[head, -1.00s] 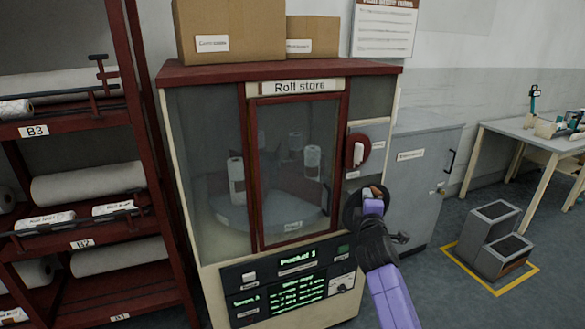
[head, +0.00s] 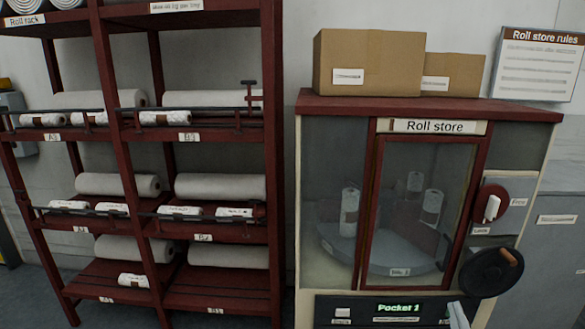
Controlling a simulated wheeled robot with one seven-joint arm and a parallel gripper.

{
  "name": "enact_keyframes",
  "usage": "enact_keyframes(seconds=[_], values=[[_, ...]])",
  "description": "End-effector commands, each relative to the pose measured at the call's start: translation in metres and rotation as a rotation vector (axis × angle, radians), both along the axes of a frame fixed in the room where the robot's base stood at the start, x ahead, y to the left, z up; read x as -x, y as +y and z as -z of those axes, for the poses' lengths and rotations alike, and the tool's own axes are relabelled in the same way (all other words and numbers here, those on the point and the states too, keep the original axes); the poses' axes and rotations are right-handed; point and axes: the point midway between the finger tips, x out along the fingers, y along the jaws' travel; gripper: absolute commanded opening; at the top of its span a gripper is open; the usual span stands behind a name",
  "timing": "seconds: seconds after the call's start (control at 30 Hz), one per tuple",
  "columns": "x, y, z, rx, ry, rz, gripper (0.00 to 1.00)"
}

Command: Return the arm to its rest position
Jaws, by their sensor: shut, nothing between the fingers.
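My gripper's fingers do not show clearly in the head view. A pale, slanted piece (head: 457,316) cuts in at the bottom edge, in front of the lower panel; I cannot tell whether it is part of my arm. The roll store (head: 431,106), a cabinet with a dark red top and frame, stands at the right. Its glass door (head: 405,165) looks closed, with several upright rolls behind it. A black round wheel with a brown handle (head: 490,272) is on its right front, with nothing on it.
The dark red roll rack (head: 278,150) with several white rolls stands at the left. Cardboard boxes (head: 370,60) sit on the store. A rules sign (head: 540,65) hangs at the right. A grey cabinet (head: 562,250) stands beyond the store. Little floor shows.

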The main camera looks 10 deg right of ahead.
Motion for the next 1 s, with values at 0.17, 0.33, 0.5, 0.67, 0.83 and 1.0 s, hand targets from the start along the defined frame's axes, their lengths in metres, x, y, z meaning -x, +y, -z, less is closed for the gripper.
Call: enact_keyframes(seconds=[0.17, 0.33, 0.5, 0.67, 0.83, 1.0], values=[[0.058, 0.066, 0.021, -0.183, -0.049, -0.113, 0.00], [0.114, 0.115, 0.029, -0.340, -0.067, -0.199, 0.00], [0.170, 0.154, 0.030, -0.479, -0.053, -0.269, 0.00], [0.221, 0.182, 0.027, -0.587, -0.008, -0.318, 0.00], [0.272, 0.203, 0.026, -0.658, 0.087, -0.356, 0.00], [0.310, 0.216, 0.034, -0.686, 0.204, -0.379, 0.00]])
